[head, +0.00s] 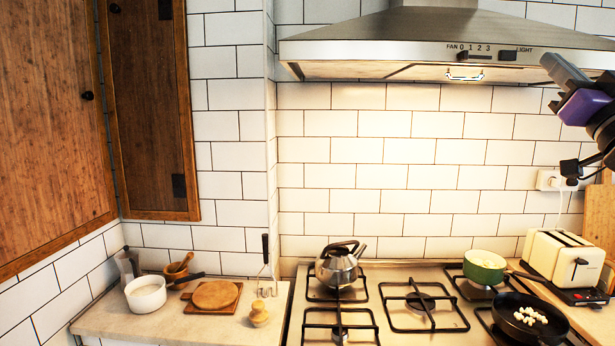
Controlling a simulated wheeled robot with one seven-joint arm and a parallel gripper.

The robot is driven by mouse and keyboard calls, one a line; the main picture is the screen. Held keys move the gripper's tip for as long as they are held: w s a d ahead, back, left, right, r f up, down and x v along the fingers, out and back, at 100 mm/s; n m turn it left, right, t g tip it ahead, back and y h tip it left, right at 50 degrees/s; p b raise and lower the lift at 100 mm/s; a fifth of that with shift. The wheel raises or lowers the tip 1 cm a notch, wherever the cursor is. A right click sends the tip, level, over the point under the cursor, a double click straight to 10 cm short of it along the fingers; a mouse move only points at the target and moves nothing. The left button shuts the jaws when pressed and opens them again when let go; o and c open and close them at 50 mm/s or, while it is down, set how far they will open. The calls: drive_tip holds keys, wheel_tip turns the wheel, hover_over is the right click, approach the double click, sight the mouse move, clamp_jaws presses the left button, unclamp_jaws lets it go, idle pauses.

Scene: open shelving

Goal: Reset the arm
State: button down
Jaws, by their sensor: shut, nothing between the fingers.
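My arm (582,104), dark grey with a purple section, reaches into the head view at the upper right. It hangs in front of the tiled wall, beside the right end of the range hood. The rest of the arm is cut off by the right edge.
A steel hood (400,48) overhangs the stove (388,335). A kettle (338,267), green pot (485,266) and black pan (525,335) stand on it. A white toaster (560,258) is at right.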

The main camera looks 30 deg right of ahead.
drive_tip(key=w+a+f+m+g+h, duration=0.1)
drive_tip(key=a+f+m, duration=0.15)
drive_tip(key=f, duration=0.85)
drive_tip(key=w+a+f+m+g+h, duration=0.15)
drive_tip(key=a+f, duration=0.25)
drive_tip(key=f, duration=0.7)
drive_tip(key=s+a+f+n+y, duration=0.1)
drive_tip(key=s+a+f+y, duration=0.1)
drive_tip(key=a+f, duration=1.05)
drive_tip(key=s+a+f+n+g+y, duration=0.5)
drive_tip(key=s+a+f+n+y, duration=0.4)
drive_tip(key=s+a+f, duration=1.3)
wheel_tip(320, 180, down, 3)
drive_tip(key=s+y, duration=0.2)
drive_tip(key=y, duration=0.1)
drive_tip(key=shift+r, duration=0.2)
drive_tip(key=shift+g, duration=0.25)
